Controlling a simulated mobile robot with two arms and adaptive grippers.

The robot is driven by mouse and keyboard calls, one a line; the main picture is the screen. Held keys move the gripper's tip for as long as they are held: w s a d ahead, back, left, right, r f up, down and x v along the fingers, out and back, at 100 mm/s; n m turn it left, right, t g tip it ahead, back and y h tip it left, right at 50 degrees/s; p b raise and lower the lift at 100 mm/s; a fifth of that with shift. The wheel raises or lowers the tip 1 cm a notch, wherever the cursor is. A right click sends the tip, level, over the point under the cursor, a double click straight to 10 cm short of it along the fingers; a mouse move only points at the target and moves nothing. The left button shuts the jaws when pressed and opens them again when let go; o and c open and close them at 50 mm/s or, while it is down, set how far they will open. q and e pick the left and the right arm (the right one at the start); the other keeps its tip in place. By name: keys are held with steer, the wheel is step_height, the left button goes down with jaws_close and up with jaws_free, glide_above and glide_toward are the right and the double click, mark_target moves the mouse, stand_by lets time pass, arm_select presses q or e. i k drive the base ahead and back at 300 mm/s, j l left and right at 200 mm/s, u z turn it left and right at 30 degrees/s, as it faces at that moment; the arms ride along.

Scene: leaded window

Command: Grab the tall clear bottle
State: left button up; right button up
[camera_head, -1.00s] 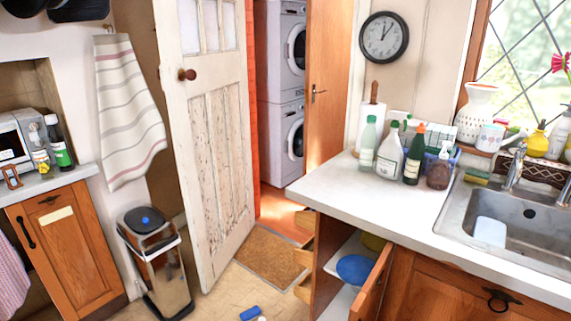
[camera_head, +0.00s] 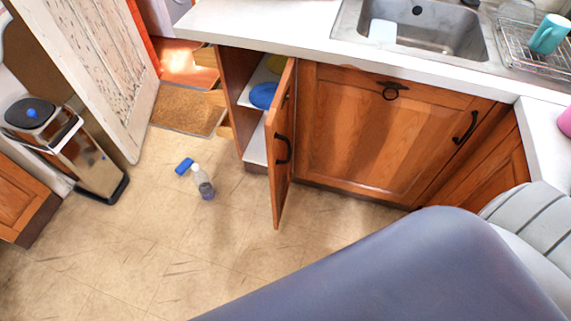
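A small clear bottle (camera_head: 203,183) with a white cap and a bluish lower part is on the tiled floor, left of the open cabinet door. It looks upright, seen from above. I cannot tell whether it is the tall clear bottle of the task. The counter part where bottles stood earlier is out of view now. Neither of my grippers is in view. A large blue-grey arm link of mine fills the bottom right and hides the floor there.
A blue block (camera_head: 184,166) lies beside the bottle. The cabinet door (camera_head: 283,145) stands open into the room, with a blue bowl (camera_head: 263,95) on the shelf behind it. A bin (camera_head: 65,145) and a white door (camera_head: 90,70) stand left. The floor (camera_head: 130,240) in front is clear.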

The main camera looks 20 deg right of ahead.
mark_target(202, 181)
steer(key=i+j+z, duration=0.2)
steer(key=z, duration=0.2)
steer(key=i+j+z, duration=0.15)
steer(key=j+z, duration=0.2)
steer(key=i+j+z, duration=0.1)
steer(key=j+z, duration=0.15)
steer(key=z, duration=0.15)
